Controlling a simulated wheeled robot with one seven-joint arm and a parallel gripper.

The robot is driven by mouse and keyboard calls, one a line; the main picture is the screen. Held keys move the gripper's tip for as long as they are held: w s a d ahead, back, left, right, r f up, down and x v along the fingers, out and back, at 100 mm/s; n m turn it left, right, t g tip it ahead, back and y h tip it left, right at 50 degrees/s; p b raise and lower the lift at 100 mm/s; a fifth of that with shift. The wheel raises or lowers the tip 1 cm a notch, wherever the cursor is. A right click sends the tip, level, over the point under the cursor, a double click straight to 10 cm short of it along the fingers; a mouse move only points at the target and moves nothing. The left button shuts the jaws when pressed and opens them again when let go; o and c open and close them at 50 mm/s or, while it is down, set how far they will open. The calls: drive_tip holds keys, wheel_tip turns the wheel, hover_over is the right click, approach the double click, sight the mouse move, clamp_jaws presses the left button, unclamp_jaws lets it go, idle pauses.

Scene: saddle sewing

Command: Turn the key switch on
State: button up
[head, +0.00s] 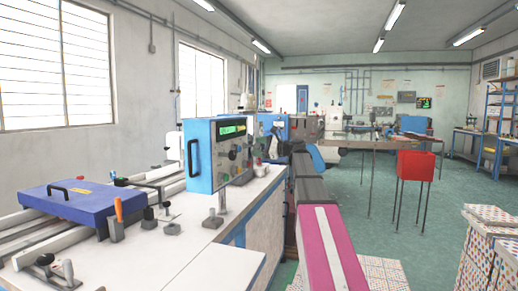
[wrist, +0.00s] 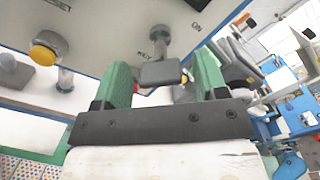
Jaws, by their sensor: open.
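The key switch (wrist: 160,73) shows in the wrist view as a dark grey flat handle on a silver round stem. It stands out from a grey panel marked "KEY" and "ON". My gripper (wrist: 162,62) is open, with a green finger on each side of the key handle in the picture. Gaps show between the handle and both fingers. I cannot tell how deep the handle sits between them. In the head view the blue control box (head: 200,152) carries a panel with a green display (head: 232,129) and several knobs. The key itself is too small to tell there.
A yellow-topped knob (wrist: 43,54) sits on the panel left of the key. The box stands over a white worktop (head: 165,252) with a blue plate with a handle (head: 68,202). A red box on legs (head: 416,165) stands at the right on open green floor.

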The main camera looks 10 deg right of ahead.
drive_tip(key=shift+d, duration=0.1)
drive_tip(key=v, duration=1)
drive_tip(key=shift+s+d, duration=0.2)
drive_tip(key=shift+d, duration=0.05)
